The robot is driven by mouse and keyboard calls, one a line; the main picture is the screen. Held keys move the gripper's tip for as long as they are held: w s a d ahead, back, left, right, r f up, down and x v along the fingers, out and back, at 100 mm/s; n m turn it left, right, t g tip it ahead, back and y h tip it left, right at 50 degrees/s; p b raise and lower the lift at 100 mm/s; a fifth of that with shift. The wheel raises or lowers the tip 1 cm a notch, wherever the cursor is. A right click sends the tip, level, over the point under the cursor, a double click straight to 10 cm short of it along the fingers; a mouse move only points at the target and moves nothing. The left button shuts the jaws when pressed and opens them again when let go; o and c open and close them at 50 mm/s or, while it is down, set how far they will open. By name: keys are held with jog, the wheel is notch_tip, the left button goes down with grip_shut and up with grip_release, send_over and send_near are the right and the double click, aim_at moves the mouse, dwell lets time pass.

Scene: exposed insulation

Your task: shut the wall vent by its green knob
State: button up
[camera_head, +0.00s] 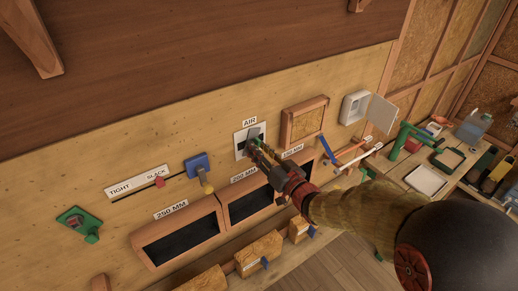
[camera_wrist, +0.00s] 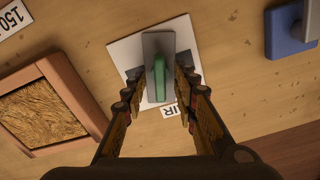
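The wall vent (camera_head: 241,147) is a white plate under the AIR label, with a grey slide on it. In the wrist view the white plate (camera_wrist: 124,50) lies behind the grey slide (camera_wrist: 153,40), which carries the green knob (camera_wrist: 159,78). In the head view the knob is mostly hidden by the fingers. My gripper (camera_head: 259,149) is at the vent. In the wrist view my gripper (camera_wrist: 160,90) is open, one finger on each side of the green knob, with gaps between. I cannot tell how deep the knob sits between the fingertips.
A blue block (camera_head: 197,165) on the TIGHT/SLACK slot is left of the vent. A framed insulation panel (camera_head: 304,122) is to the right, then a white box (camera_head: 354,107) with an open door. Framed dark openings (camera_head: 180,239) lie below. A cluttered bench (camera_head: 440,165) stands at far right.

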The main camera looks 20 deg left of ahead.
jog(key=c, duration=0.4)
jog(key=c, duration=0.3)
grip_shut()
